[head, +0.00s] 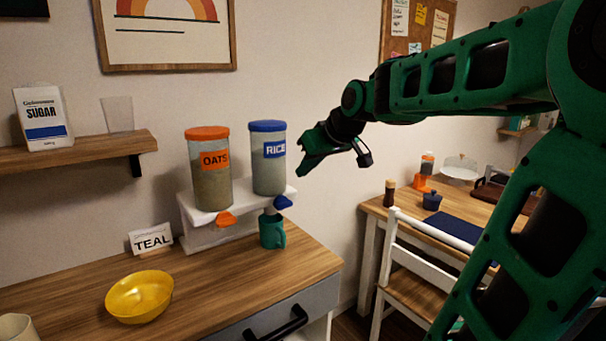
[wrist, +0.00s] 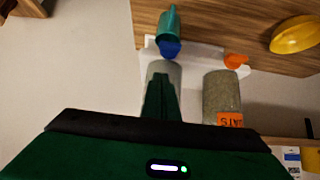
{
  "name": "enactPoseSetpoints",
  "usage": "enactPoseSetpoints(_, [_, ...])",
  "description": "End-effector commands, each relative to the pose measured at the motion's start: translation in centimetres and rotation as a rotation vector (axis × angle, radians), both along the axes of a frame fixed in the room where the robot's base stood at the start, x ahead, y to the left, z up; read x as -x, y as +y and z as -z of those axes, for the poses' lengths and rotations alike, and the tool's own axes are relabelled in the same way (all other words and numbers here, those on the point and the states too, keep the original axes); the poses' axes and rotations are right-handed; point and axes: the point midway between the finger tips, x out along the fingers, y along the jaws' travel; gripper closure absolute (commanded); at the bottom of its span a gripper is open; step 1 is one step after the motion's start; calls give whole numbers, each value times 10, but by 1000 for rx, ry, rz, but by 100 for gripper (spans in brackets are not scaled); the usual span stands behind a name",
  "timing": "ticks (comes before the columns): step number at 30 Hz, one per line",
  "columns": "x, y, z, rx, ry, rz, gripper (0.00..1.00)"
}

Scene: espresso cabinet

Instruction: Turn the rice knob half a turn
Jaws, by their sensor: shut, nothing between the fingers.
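The rice dispenser (head: 268,165) is a clear cylinder with a blue lid and a blue RICE label. Its blue knob (head: 283,202) sits low at the front, and it also shows in the wrist view (wrist: 169,48). A teal mug (head: 272,231) stands under the rice outlet; the wrist view shows it too (wrist: 168,22). My gripper (head: 303,165) is shut and empty, to the right of the rice dispenser and higher than the knob, apart from it. In the wrist view my gripper hides part of the rice dispenser.
The oats dispenser (head: 211,180) with an orange knob (head: 226,219) stands left of the rice on a white stand (head: 200,240). A chair (head: 415,265) and table stand at right.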

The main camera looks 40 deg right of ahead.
Motion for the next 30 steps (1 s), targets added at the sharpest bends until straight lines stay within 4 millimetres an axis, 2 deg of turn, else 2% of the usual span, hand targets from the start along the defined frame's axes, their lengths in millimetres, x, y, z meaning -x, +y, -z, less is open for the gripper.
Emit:
enactPoseSetpoints(3, [-16, 0, 18, -1, 5, -1, 100])
enactPoseSetpoints(11, [-49, 0, 52, -1, 6, 0, 100])
enactPoseSetpoints(15, [-49, 0, 72, -1, 5, 1, 100])
enactPoseSetpoints(21, [-49, 0, 88, -1, 4, 1, 100])
enactPoseSetpoints(30, [-49, 0, 91, 0, 3, 1, 100])
